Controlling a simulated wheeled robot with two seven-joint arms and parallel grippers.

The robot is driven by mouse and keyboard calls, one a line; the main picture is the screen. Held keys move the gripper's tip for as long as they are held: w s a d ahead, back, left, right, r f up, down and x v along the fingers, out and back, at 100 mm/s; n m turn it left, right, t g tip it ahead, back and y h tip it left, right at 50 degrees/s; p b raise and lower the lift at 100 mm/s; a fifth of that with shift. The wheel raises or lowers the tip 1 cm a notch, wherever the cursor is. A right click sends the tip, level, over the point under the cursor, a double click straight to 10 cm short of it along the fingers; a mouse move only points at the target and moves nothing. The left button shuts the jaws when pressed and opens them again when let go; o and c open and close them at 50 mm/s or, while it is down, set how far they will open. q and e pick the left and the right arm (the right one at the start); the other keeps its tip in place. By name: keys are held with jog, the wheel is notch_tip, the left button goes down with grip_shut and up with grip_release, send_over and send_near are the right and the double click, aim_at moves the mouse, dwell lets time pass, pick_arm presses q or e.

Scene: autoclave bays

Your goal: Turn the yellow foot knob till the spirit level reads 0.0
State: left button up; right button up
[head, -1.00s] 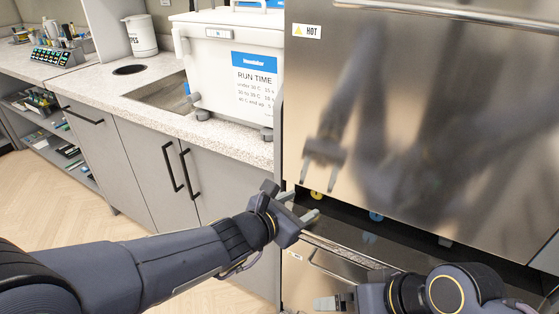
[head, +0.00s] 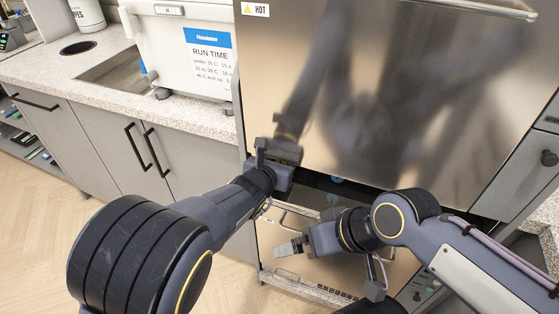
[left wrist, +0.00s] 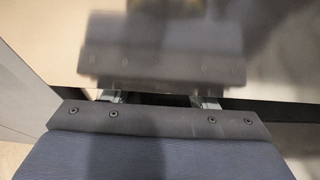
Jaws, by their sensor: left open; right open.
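The yellow foot knob does not show now; my left gripper covers the spot under the steel cabinet where it was seen earlier. A blue knob (head: 337,180) shows in the dark gap under the cabinet, right of that gripper. My left gripper (head: 278,155) is at the cabinet's lower left edge. In the left wrist view its two fingers (left wrist: 159,99) are apart, with the dark gap between them and nothing visibly held. My right gripper (head: 290,246) is open and empty in front of the lower panel. No spirit level reading is visible.
The shiny steel cabinet front (head: 390,90) carries a HOT label (head: 255,9) and mirrors my arms. A lower steel panel with a rail handle is below the gap. Left are a speckled counter (head: 205,118), a white box (head: 185,50) and grey cupboards (head: 95,150). The floor at lower left is clear.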

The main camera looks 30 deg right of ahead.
pick_arm(q)
jog(key=shift+c, duration=0.3)
jog(key=c, duration=0.9)
jog(key=b, duration=0.3)
jog(key=m+b, duration=0.1)
jog(key=b, duration=0.2)
jog(key=shift+s+d+f+m+t+y+b, duration=0.1)
jog(key=shift+f+m+t+y+b, duration=0.2)
jog(key=shift+f+t+y+b, duration=0.1)
jog(key=shift+r+b, duration=0.3)
jog(key=o, duration=1)
jog(key=shift+c, duration=0.2)
jog(key=shift+r, duration=0.1)
